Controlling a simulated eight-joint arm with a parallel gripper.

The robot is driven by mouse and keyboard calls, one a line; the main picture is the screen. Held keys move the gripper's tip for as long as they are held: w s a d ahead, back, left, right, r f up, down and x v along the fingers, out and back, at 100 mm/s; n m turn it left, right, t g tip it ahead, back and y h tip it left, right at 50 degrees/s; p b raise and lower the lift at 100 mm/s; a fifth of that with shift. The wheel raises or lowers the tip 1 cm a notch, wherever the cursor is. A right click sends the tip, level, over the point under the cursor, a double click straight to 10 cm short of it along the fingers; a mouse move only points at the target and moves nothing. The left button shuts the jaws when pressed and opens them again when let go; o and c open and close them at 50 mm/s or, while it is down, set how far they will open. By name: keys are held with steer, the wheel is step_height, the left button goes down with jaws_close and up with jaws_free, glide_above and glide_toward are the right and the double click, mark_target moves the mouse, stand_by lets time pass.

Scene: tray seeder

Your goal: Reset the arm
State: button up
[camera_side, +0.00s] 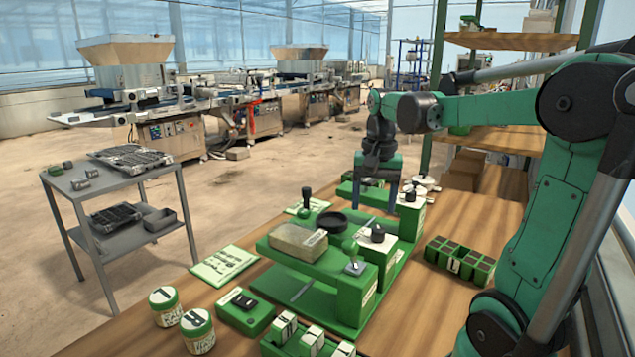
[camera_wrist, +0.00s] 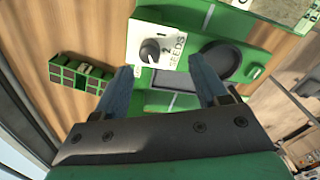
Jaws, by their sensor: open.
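My gripper (camera_side: 375,207) hangs over the back part of the green tray seeder (camera_side: 345,297), with its blue-grey fingers pointing down. In the wrist view, my gripper (camera_wrist: 161,72) has its two fingers apart, with nothing held between them. Beyond the fingertips there is a white plate with a black knob (camera_wrist: 150,52), marked "1 2 SEEDS". To its right is a black round dish (camera_wrist: 220,62).
A green cell tray (camera_side: 459,262) sits right of the seeder. Two labelled jars (camera_side: 165,305), a green switch box (camera_side: 245,311) and a green box of packets (camera_side: 300,338) stand at the front. A green card (camera_side: 224,266) lies left. A grey cart (camera_side: 120,172) stands off the bench.

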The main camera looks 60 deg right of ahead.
steer(key=w+a+n+t, duration=0.1)
steer(key=a+n, duration=0.1)
steer(key=a, duration=0.1)
steer(key=w+a+f+n+t, duration=0.1)
steer(key=a+n, duration=0.2)
steer(key=a, duration=0.1)
steer(key=w+a+n+t, duration=0.1)
steer(key=a+n, duration=0.2)
steer(key=a, duration=0.1)
steer(key=shift+w+f+t+h, duration=0.1)
steer(key=shift+f+t+h, duration=0.1)
steer(key=shift+t+h, duration=0.2)
steer(key=a+f+n+t+y, duration=0.1)
steer(key=a+f+n+t, duration=0.1)
steer(key=a+n, duration=0.3)
steer(key=a+t, duration=0.1)
steer(key=a, duration=0.1)
steer(key=shift+a, duration=0.3)
